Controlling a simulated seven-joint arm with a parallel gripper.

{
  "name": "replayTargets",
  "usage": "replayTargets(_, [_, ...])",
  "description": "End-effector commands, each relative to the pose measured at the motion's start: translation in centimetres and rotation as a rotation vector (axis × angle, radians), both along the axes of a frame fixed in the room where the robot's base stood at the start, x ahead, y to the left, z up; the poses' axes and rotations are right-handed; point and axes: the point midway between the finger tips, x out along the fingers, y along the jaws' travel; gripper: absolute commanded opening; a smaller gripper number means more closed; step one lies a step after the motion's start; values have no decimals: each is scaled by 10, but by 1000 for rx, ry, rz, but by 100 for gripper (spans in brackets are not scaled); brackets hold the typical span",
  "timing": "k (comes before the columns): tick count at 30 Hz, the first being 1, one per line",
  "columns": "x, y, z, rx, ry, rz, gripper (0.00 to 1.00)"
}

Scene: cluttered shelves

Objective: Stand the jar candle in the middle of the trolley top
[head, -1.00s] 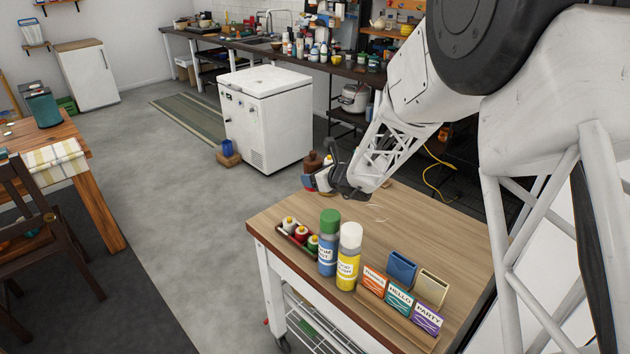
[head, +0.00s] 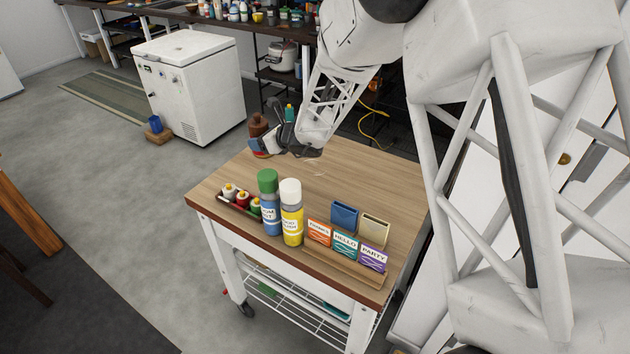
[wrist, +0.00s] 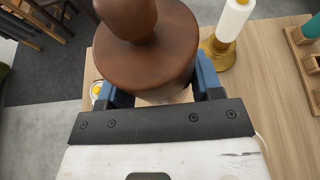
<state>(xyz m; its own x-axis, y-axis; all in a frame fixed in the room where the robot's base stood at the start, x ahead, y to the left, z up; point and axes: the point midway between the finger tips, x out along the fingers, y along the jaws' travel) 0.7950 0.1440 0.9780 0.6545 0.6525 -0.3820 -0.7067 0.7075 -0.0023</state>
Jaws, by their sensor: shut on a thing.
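My gripper (wrist: 160,90) is shut on the jar candle (wrist: 152,45), a round brown body with a narrower knob on top. In the wrist view it sits between the two blue fingers, and its lower part is mostly hidden. In the head view the brown jar candle (head: 257,126) shows upright just above my gripper (head: 266,147), over the far left part of the trolley top (head: 325,170). I cannot tell whether its base touches the wood. The middle of the trolley top is bare wood.
A green-capped can (head: 268,200), a white-capped can (head: 291,210) and a rack of small bottles (head: 241,203) stand along the near side. Card holders (head: 345,240) stand at the near right. The wrist view shows a white cylinder on a gold base (wrist: 230,25).

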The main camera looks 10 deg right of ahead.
Motion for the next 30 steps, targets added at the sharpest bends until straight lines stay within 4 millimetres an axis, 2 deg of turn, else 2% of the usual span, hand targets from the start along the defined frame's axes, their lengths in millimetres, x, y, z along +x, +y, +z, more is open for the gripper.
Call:
replayTargets(9, [-25,-62,3,-1,-3,-4,1])
replayTargets(15, [-40,-91,3,-1,-1,-2,1])
replayTargets(21, [-49,-105,3,2,0,1,1])
replayTargets(30, [-51,-108,3,1,1,1,1])
